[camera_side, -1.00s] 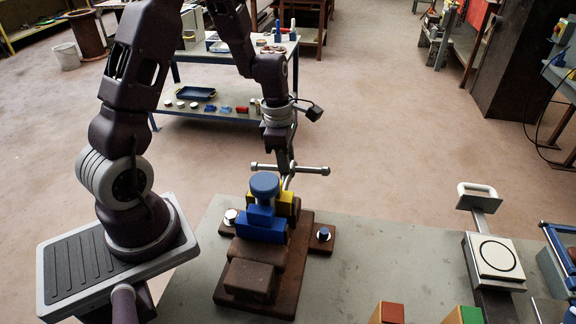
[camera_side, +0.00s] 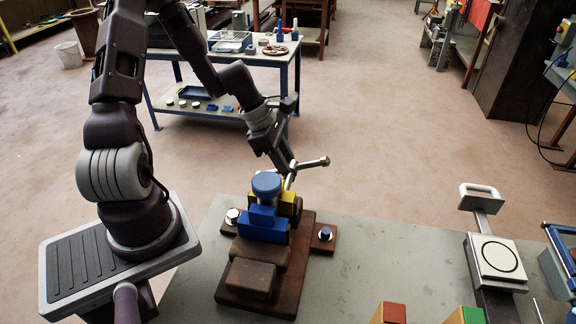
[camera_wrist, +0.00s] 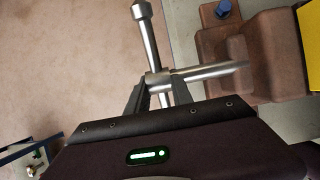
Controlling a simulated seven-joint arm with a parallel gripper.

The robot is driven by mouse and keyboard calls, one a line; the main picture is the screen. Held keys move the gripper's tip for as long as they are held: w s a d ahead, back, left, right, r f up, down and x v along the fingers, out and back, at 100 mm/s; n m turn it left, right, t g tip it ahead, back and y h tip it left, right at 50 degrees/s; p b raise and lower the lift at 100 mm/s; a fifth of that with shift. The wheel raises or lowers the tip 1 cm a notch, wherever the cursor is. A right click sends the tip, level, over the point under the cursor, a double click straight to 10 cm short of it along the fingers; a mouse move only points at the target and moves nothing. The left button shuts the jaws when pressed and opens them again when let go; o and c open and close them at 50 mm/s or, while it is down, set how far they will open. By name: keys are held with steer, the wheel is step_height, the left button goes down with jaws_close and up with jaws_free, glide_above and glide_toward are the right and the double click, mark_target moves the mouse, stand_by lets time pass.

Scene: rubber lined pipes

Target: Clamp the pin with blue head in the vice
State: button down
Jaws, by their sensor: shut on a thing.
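The pin with the blue head (camera_side: 266,184) stands upright in the brown vice (camera_side: 290,288), between its blue jaw block (camera_side: 258,230) and yellow jaw block (camera_side: 288,202). Whether both blocks press on the pin cannot be seen. My gripper (camera_side: 291,170) is tilted at the far end of the vice and is shut on the steel vice handle (camera_side: 313,163). In the wrist view the handle bar (camera_wrist: 147,40) runs between the two fingers (camera_wrist: 160,90), where it meets the screw (camera_wrist: 215,70). The pin is out of the wrist view.
The vice stands on a grey bench (camera_side: 360,260). A white plate device with a handle (camera_side: 494,256) is at the right, with coloured blocks (camera_side: 393,313) at the front edge. Open floor lies beyond the bench.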

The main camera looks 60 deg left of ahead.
mark_target(289, 163)
steer(key=c, duration=1.1)
jaws_free()
step_height(289, 163, up, 10)
steer(key=shift+c, duration=1.2)
steer(key=shift+g+h, duration=0.3)
steer(key=a, duration=0.3)
steer(key=s+a+r, duration=0.1)
steer(key=a, duration=0.1)
steer(key=c, duration=0.7)
steer(key=shift+m+g+h, duration=0.3)
steer(key=shift+g+h, duration=0.1)
steer(key=shift+g, duration=0.2)
steer(key=s+a, duration=0.1)
steer(key=a, duration=0.1)
steer(key=s+a+r, duration=0.1)
steer(key=s, duration=0.1)
steer(key=s+a+r, duration=0.1)
steer(key=a, duration=0.1)
steer(key=shift+s+a, duration=0.3)
jaws_close()
steer(key=x, duration=1.3)
steer(key=shift+d+f, duration=0.15)
steer(key=shift+f, duration=0.25)
